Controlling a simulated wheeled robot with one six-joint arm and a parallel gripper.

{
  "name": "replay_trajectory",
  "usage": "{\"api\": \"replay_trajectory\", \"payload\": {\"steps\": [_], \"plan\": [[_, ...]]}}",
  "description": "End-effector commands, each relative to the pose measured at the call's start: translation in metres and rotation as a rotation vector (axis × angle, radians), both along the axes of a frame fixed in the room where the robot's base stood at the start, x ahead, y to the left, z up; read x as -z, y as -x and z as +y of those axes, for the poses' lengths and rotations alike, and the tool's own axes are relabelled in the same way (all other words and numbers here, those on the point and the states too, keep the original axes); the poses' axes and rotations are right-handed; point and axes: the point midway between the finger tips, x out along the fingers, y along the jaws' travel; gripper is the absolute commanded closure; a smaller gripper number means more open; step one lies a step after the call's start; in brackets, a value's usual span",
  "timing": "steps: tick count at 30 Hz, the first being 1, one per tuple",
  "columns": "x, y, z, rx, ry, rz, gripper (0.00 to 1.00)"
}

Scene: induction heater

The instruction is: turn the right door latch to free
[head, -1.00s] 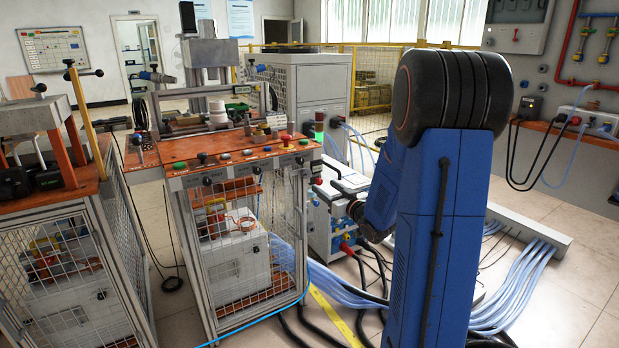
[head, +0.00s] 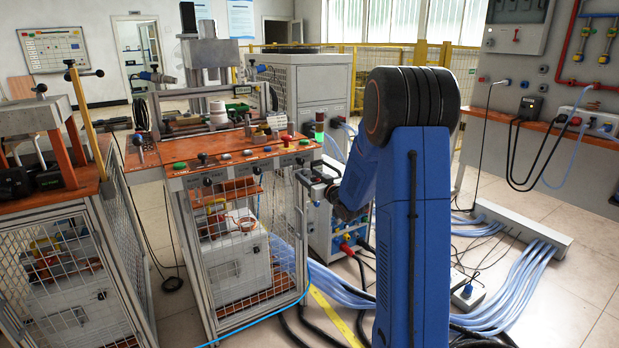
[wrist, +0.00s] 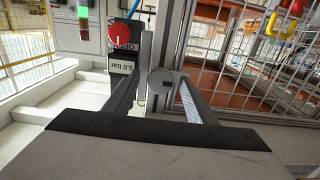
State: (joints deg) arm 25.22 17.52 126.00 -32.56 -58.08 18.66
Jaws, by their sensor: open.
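The wrist view shows a grey rounded piece (wrist: 163,80), which looks like the right door latch, beside the bench's grey frame post. My gripper (wrist: 160,72) is open, with its fingers on either side of this piece. I cannot tell whether they touch it, or which way the latch is turned. In the head view my gripper (head: 314,180) is small and partly hidden by my arm, at the right front post of the middle bench. The mesh door (head: 240,255) of that bench is below the control panel.
The control panel (head: 235,160) with several buttons lies above the door. Blue hoses (head: 345,290) and black cables cover the floor to the right.

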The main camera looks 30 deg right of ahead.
Motion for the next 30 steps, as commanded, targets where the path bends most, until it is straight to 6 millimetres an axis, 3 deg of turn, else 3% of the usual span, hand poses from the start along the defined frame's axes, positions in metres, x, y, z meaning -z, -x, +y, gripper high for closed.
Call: {"api": "replay_trajectory", "payload": {"steps": [4, 9, 10, 20, 30], "plan": [[0.0000, 0.0002, 0.0000, 0.000, 0.000, 0.000, 0.49], [0.0000, 0.0003, 0.0000, 0.000, 0.000, 0.000, 0.87], [0.0000, 0.0003, 0.0000, 0.000, 0.000, 0.000, 0.90], [0.0001, 0.0005, 0.0000, 0.000, 0.035, -0.001, 0.90], [0.0002, 0.0006, 0.0000, 0.000, 0.252, -0.008, 0.90]]}}
